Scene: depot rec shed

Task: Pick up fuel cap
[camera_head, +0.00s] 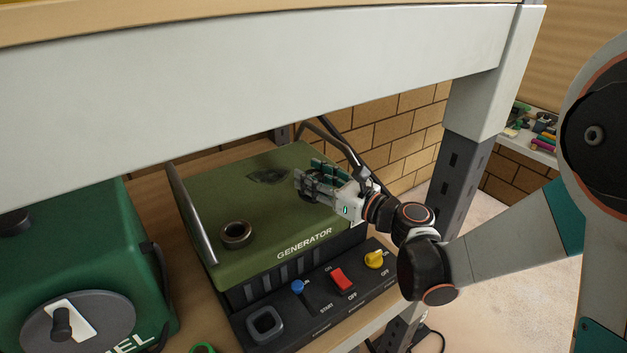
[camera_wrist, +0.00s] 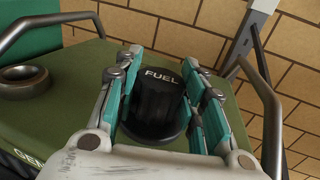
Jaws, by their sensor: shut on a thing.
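The fuel cap (camera_wrist: 157,100) is black, round and ridged, with "FUEL" in white on it. In the wrist view it sits between the teal-padded fingers of my gripper (camera_wrist: 160,68), which is shut on it. In the head view my gripper (camera_head: 318,180) is over the right side of the green generator's top (camera_head: 222,190), and the cap is not clearly visible there. I cannot tell whether the cap touches the top. An open round filler neck (camera_head: 236,234) stands at the front left of the top; it also shows in the wrist view (camera_wrist: 24,80).
A thick shelf beam (camera_head: 250,70) hangs low above the generator. A metal handle bar (camera_head: 192,215) rises at its left, and another stands behind my gripper. A control panel (camera_head: 315,295) with switches is in front. A green machine (camera_head: 80,260) stands left. A shelf post (camera_head: 470,150) stands right.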

